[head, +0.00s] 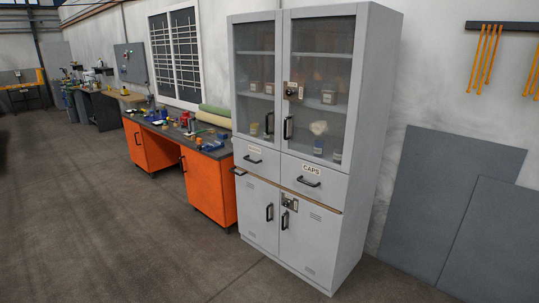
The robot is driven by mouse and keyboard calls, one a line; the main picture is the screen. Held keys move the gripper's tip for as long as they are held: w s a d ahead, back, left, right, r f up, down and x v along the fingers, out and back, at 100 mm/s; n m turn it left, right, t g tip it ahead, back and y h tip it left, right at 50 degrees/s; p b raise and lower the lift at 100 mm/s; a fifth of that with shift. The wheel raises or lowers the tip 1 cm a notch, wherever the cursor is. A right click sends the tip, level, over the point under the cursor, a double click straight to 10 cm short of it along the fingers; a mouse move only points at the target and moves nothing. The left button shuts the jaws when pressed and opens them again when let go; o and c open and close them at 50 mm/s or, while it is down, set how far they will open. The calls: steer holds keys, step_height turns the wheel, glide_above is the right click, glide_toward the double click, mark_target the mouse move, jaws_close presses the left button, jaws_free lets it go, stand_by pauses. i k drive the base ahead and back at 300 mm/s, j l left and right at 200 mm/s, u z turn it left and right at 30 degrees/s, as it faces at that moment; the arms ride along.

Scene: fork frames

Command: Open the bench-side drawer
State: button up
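A tall grey metal cabinet (371,150) stands against the wall, with two drawers side by side in its middle. The left drawer (261,165), on the side of the workbench, has a small pale label too small to read and a dark bar handle (252,160). It looks shut, its front level with its neighbour. The right drawer (329,189) is labelled "CAPS", has a similar handle (308,182) and also looks shut. My gripper is not in view.
Glass doors (257,70) above and solid doors (309,240) below look shut. An orange workbench (211,185) with tools on top stands left of the cabinet. Grey panels (495,240) lean on the wall at right. The floor (120,230) in front is clear.

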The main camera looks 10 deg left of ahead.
mark_target(263, 161)
steer(key=i+j+u, duration=0.15)
steer(key=i+u, duration=0.5)
steer(key=u, duration=0.15)
steer(key=i+u, duration=0.4)
steer(key=i, duration=0.65)
steer(key=i+j+z, duration=0.1)
steer(key=i, duration=0.55)
steer(key=i+z, duration=0.2)
steer(key=i, duration=0.35)
steer(key=i+j+z, duration=0.15)
steer(key=i, duration=0.4)
steer(key=i+j+z, duration=0.2)
steer(key=i, duration=0.35)
steer(key=l, duration=0.05)
